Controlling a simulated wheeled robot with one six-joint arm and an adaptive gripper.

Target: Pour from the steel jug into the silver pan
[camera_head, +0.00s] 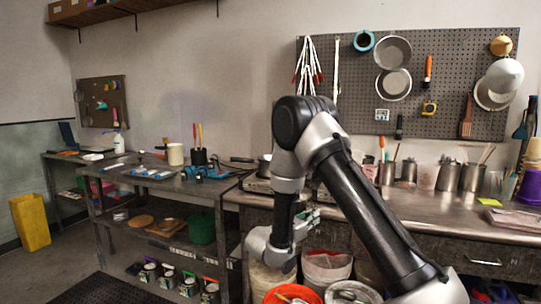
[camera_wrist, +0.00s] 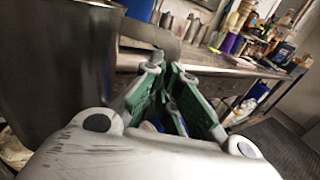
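The steel jug (camera_wrist: 55,65) fills the left of the wrist view as a large, dark, close metal vessel with a curved handle (camera_wrist: 150,32). My gripper (camera_wrist: 168,70) has its green-padded fingers close together at that handle and appears to hold the jug by it, off the bench. In the head view my gripper (camera_head: 306,214) is low in front of the bench. The jug is not seen there, probably hidden behind my arm. A silver pan-like vessel (camera_head: 265,166) stands on the bench's left end, partly hidden by my arm. I cannot see inside either vessel.
Steel canisters (camera_head: 449,176) and a purple bucket (camera_head: 529,187) stand along the back of the bench (camera_head: 430,212). Several buckets, one orange (camera_head: 292,295), are below my gripper. Pans (camera_head: 393,84) hang on the pegboard. The front strip of the bench is mostly clear.

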